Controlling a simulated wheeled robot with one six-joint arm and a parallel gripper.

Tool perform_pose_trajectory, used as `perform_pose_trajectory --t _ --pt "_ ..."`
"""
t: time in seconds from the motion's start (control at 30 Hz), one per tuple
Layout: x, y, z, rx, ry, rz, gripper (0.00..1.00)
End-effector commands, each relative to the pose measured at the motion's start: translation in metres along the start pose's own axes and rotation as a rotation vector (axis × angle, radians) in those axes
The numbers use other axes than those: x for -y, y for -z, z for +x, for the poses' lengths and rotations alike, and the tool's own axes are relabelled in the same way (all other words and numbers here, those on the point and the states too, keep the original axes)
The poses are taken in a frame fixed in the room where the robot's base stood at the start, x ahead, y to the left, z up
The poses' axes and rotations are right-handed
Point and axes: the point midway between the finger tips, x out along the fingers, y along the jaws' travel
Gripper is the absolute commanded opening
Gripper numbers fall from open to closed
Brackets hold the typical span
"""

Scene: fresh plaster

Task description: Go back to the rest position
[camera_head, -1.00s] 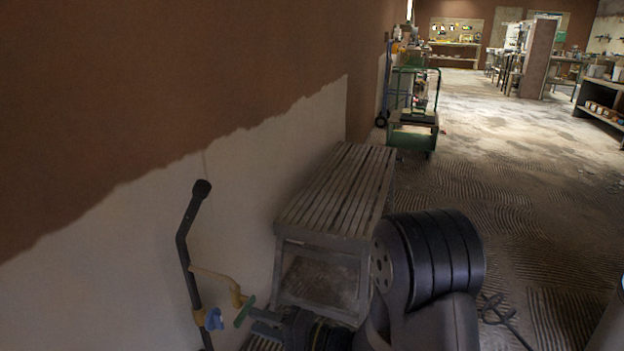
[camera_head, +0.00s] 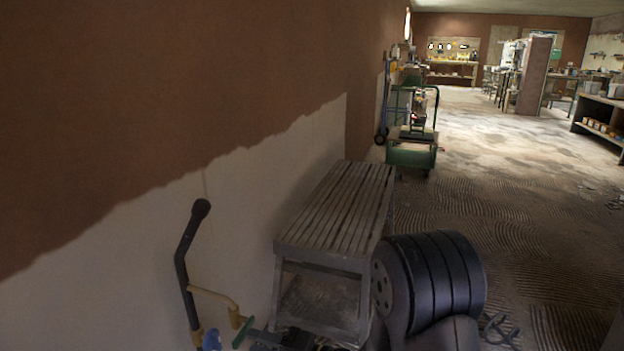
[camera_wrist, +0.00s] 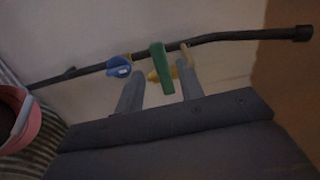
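The task names no object apart from my arm. My gripper (camera_wrist: 159,72) is open in the wrist view, its two grey fingers apart. A green handle (camera_wrist: 160,70) shows between the fingertips, with gaps on both sides. Behind it are a yellow fitting (camera_wrist: 165,77) and a blue part (camera_wrist: 118,67) on a dark pipe (camera_wrist: 230,36). In the head view my gripper is at the bottom edge, mostly cut off, beside the green handle (camera_head: 243,332). The dark pipe (camera_head: 183,262) rises at the left there. My black arm joint fills the lower right.
A grey slatted bench (camera_head: 335,208) stands close behind my arm, along the half-plastered wall (camera_head: 130,240). A green trolley (camera_head: 411,152) stands farther back. A pink-rimmed object (camera_wrist: 22,120) shows at the wrist view's left. Open floor (camera_head: 500,200) lies to the right.

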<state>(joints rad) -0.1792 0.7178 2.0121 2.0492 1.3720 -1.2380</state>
Motion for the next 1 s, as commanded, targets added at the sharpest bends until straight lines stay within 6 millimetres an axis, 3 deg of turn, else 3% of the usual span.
perform_pose_trajectory --t 0.3,0.63,1.0 --pt "0.000 0.001 -0.052 -0.005 0.000 0.000 0.36" --pt "0.000 0.001 -0.094 -0.004 0.001 0.000 0.36" --pt "0.000 -0.002 -0.041 0.005 0.001 0.000 0.36"
